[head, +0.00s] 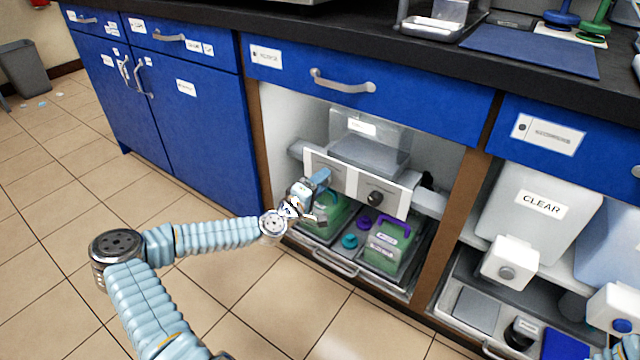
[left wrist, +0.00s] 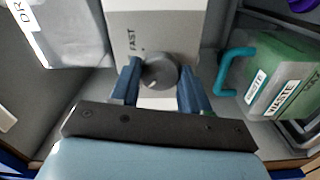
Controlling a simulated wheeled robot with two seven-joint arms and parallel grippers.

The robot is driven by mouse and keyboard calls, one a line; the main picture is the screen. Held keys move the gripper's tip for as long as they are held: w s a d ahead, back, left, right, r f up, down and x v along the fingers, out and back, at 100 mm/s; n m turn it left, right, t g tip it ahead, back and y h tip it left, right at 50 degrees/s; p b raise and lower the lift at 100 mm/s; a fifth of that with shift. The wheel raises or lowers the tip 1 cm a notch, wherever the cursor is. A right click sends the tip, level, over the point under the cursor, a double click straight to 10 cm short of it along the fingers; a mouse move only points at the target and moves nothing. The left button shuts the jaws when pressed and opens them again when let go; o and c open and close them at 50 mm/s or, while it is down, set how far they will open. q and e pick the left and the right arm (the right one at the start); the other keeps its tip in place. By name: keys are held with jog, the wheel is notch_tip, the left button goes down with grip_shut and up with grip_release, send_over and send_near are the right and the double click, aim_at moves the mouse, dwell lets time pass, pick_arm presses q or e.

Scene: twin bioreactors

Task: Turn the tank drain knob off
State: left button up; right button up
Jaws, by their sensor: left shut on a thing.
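In the left wrist view a round grey knob (left wrist: 160,71) sits on a white panel (left wrist: 150,25) with a partly readable label, "FAST". My left gripper (left wrist: 160,85) has its two blue fingers on either side of this knob and is shut on it. In the head view my left gripper (head: 318,180) reaches into the open bay under the counter, at the left white panel (head: 328,170), and hides the knob there. A second dark knob (head: 375,198) shows on the right white panel.
Below the panels, a green container with a purple handle (head: 392,247) stands in a tray. A green waste container (left wrist: 285,85) with a teal handle is right of my left gripper. A blue drawer (head: 400,95) overhangs the bay. The floor in front is clear.

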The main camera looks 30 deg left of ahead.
dwell(0.4)
pick_arm(q)
jog(key=o, duration=1.1)
jog(key=shift+c, duration=0.2)
jog(key=s+a, duration=0.1)
jog(key=s, duration=1.2)
jog(key=shift+s+p, duration=0.4)
jog(key=shift+p, duration=0.05)
